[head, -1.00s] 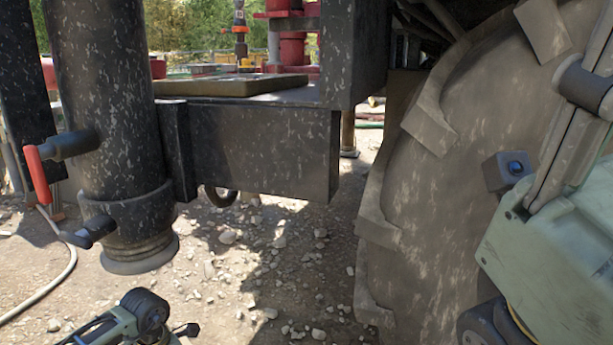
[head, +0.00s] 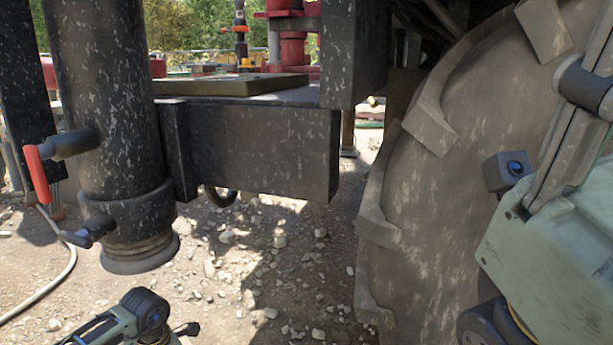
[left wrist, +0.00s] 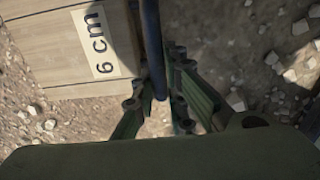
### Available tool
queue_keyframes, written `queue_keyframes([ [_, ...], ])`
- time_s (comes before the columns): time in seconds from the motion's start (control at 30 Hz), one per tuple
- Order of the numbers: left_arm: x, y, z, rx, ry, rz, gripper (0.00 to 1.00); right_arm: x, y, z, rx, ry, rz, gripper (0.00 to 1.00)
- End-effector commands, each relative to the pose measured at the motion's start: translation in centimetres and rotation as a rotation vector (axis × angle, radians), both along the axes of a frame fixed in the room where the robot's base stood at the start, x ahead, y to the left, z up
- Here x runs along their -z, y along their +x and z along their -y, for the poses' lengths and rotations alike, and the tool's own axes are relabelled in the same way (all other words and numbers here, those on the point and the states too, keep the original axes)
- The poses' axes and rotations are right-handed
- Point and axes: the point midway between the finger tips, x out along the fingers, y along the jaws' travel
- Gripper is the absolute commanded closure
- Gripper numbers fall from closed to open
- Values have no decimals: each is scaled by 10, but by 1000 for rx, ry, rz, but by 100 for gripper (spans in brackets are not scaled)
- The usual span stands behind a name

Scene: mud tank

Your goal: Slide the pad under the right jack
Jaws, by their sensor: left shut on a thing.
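The jack (head: 112,110) is a scuffed black upright cylinder at the left of the head view, with a round foot (head: 140,254) above the gravel. The pad (left wrist: 55,45) is a pale wooden block labelled "6 cm" in the left wrist view. It lies on stony ground and runs out of the picture at the upper left. A dark blue bar (left wrist: 152,40) runs along its right edge. My left gripper (left wrist: 165,75) is shut on this bar, beside the pad. In the head view only part of my left arm shows, and the pad is not visible. My right gripper is out of view.
A black beam (head: 255,148) joins the jack on its right, with a flat slab (head: 235,86) on top. A big muddy tyre (head: 430,230) stands farther right. A red handle (head: 37,175) sticks out left of the jack. A pale hose (head: 55,285) lies at left. Gravel lies below the foot.

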Motion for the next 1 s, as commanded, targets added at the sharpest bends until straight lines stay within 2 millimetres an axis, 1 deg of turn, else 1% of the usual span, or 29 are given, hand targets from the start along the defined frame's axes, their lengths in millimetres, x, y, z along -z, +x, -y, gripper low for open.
queue_keyframes([
  [0.03,-2,4,1,1,-1,9,100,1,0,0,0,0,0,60],
  [0.6,-1,22,14,3,-3,7,100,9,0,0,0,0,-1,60],
  [0.9,-1,23,15,3,-3,6,100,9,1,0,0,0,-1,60],
  [0.93,-1,23,15,3,-3,6,86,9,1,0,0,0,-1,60],
  [1.0,-1,23,15,3,-2,5,80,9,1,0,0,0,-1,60],
])
